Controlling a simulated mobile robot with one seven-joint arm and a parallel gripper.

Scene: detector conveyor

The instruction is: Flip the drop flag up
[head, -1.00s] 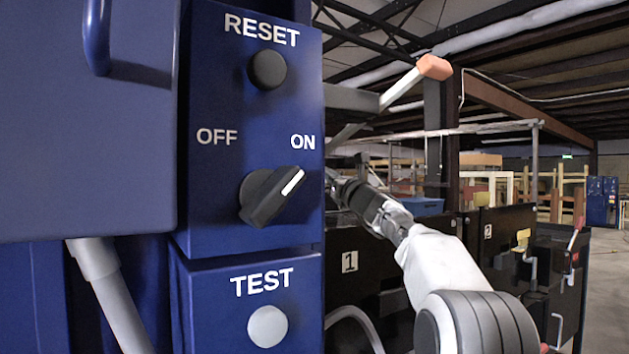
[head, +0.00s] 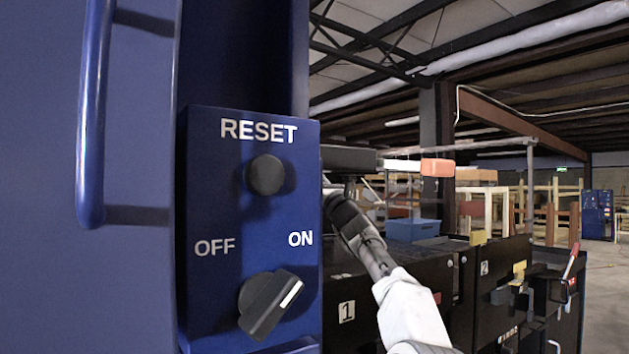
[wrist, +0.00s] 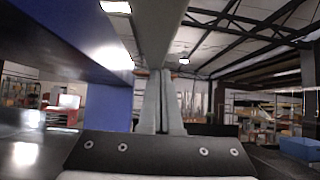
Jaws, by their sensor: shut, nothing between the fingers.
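The drop flag (head: 438,167) has an orange end on a pale arm. In the head view it sticks out to the right of the blue control panel, looking level. My gripper (head: 338,196) is in the head view beside the panel's right edge, below and left of the orange end; its fingertips are partly hidden. In the wrist view my gripper (wrist: 161,80) has its fingers together, empty, with tips close under a long grey bar overhead. I cannot tell whether they touch it or whether that bar is part of the flag.
The blue panel (head: 210,290) with a RESET button (head: 266,175) and OFF/ON knob (head: 270,304) stands close on the left. A handle bar (head: 92,110) juts out further left. Black cabinets (head: 395,290) and a blue bin (head: 412,229) lie beyond my arm.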

